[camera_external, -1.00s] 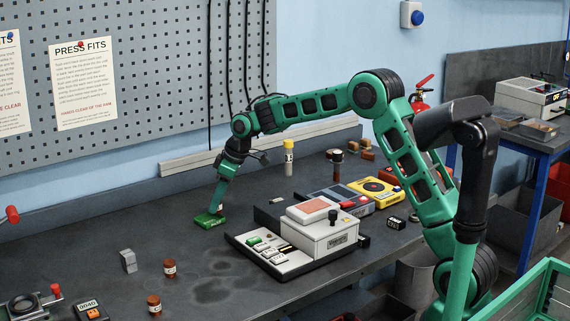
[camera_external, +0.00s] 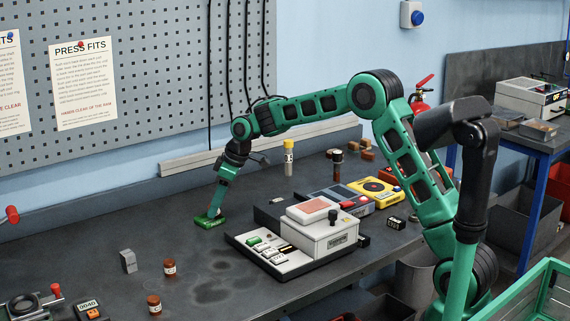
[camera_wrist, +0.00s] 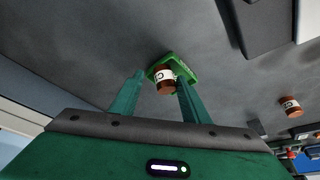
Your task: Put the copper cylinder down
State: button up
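The copper cylinder (camera_wrist: 164,82), with a white label, is upright at the green holder (camera_wrist: 182,67) in the wrist view. My gripper (camera_wrist: 160,76) has its fingers apart, one on each side of the cylinder. A gap shows on the left of the cylinder; the right finger is close to it or touching, I cannot tell which. In the external view my gripper (camera_external: 214,212) reaches down to the green holder (camera_external: 203,222) on the bench, and the fingers mostly hide the cylinder.
Two similar labelled cylinders, one farther back (camera_external: 169,268) and one nearer (camera_external: 154,306), stand at the front left beside a grey block (camera_external: 128,262). A press-like machine (camera_external: 328,238) stands right of the holder. A yellow-capped bottle (camera_external: 288,160) stands behind.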

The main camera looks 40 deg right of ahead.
jog(key=shift+r, duration=0.35)
jog(key=v, duration=1.2)
jog(key=shift+d+r, duration=0.1)
jog(key=shift+r, duration=0.05)
jog(key=s+d+m+g+h, duration=0.1)
jog(key=s+d+m+h, duration=0.45)
jog(key=s+d, duration=1.75)
jog(key=s+d+f+m, duration=0.2)
jog(key=s+m, duration=0.1)
jog(key=s, duration=0.6)
jog(key=s+d+f+m+g+y, duration=0.1)
jog(key=s+d+f+m, duration=0.1)
jog(key=s, duration=0.8)
jog(key=s+d+f+m+g+y, duration=0.1)
jog(key=s+d+f+m, duration=0.2)
jog(key=s, duration=0.7)
jog(key=shift+f+m, duration=0.65)
jog(key=shift+m, duration=0.3)
jog(key=shift+y, duration=0.25)
